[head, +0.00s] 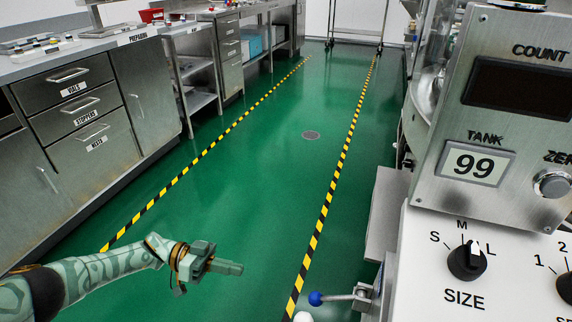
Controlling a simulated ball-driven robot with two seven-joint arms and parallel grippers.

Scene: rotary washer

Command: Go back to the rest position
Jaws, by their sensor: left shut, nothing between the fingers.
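My left arm comes in from the lower left, and its left gripper (228,268) hangs over the green floor, pointing right. It is shut and empty, apart from the benches and the machine. My right gripper is not in the head view. The rotary washer's control panel (435,160) fills the right side. It has a dark COUNT display (516,88), a TANK label reading 99 (474,164) and a black SIZE knob (466,262).
Steel cabinets with labelled drawers (82,105) run along the left. A lever with a blue ball (316,298) juts from the machine's lower side. A wheeled rack (357,22) stands at the back. The green floor (270,170) between the striped lines is clear.

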